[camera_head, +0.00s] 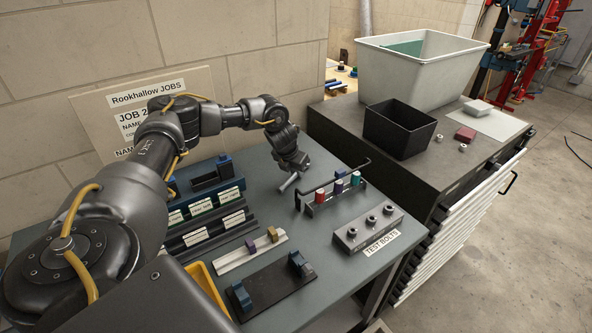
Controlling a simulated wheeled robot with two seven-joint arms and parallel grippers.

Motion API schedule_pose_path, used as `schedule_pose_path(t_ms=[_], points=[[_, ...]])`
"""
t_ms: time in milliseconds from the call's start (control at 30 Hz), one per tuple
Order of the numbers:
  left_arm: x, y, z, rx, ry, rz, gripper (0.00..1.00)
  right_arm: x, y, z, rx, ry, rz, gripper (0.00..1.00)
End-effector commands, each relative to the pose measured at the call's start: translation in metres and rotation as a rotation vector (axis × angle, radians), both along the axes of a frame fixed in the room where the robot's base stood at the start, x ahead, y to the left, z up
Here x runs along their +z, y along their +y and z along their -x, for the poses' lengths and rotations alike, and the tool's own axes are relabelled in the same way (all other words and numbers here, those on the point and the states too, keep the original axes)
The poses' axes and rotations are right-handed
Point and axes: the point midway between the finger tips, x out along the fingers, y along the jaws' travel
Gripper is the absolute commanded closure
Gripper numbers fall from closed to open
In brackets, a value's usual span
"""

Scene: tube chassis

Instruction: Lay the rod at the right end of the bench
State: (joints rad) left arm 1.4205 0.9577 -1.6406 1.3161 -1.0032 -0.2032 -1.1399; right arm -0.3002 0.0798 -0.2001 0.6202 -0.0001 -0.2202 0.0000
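My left gripper (294,168) points down over the back middle of the grey bench (262,201); its fingers are too small and dark to tell whether they are open. A short pale grey rod-like piece (289,183) shows right under the gripper. I cannot tell whether it is held or lies on the bench. A thin black bent bar (331,181) runs over a small rack with red, blue and green-topped cylinders, to the right of the gripper. The right end of the bench holds a grey block with several bolts (368,229), labelled TEST BOLTS. My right gripper is not in view.
A dark cabinet (335,120) at the right carries a black bin (399,130) and a large white tub (420,75). Labelled racks (204,232), a pale rail (250,254) and a black fixture plate (272,292) crowd the bench's left and front.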

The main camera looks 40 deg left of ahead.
Motion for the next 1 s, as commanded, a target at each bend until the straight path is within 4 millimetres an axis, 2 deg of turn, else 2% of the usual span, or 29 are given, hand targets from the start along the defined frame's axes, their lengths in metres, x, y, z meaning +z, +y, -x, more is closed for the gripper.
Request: schedule_pose_path(t_ms=[33,133,367,533,1000], points=[[0.001,0.000,0.000,0.000,-0.001,0.000,0.77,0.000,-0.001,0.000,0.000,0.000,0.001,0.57],[0.000,0.000,0.000,0.000,0.000,0.000,0.64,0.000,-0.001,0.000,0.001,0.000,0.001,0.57],[0.001,0.000,0.000,0.000,0.000,0.000,0.64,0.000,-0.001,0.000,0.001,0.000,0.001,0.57],[0.009,0.000,0.002,0.001,-0.002,0.001,0.64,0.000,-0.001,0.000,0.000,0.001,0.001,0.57],[0.092,-0.004,0.036,0.000,-0.004,0.000,0.64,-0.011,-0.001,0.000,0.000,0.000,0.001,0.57]])
